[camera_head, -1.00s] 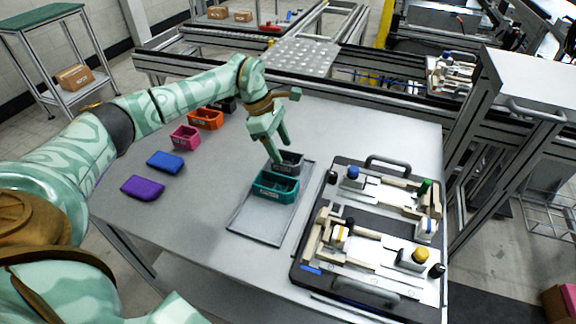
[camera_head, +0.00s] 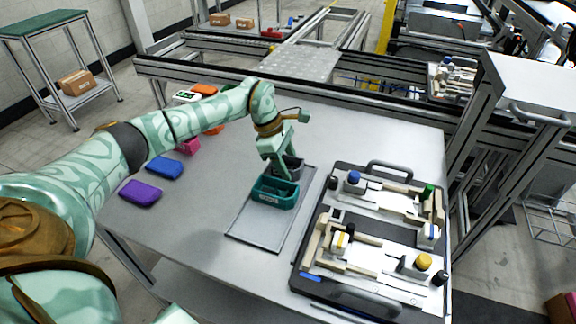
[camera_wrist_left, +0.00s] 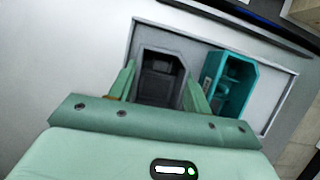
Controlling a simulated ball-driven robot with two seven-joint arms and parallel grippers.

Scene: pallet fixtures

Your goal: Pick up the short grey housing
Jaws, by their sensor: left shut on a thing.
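The short grey housing (camera_head: 292,166) stands on the grey tray (camera_head: 240,222), right behind the teal housing (camera_head: 275,192). My left gripper (camera_head: 279,168) reaches down onto it from above, and its fingers partly hide it in the head view. In the left wrist view the grey housing (camera_wrist_left: 160,78) sits between the two fingers of the left gripper (camera_wrist_left: 158,88), open side up, one finger along each side. The teal housing (camera_wrist_left: 232,88) stands close beside the right finger there. The left gripper is shut on the grey housing. My right gripper is not in view.
A black fixture board (camera_head: 300,262) with several blocks and knobs lies right of the tray. Purple (camera_head: 140,193), blue (camera_head: 164,167) and pink (camera_head: 188,146) items line the table's left side, partly under my left arm. The table between them and the tray is clear.

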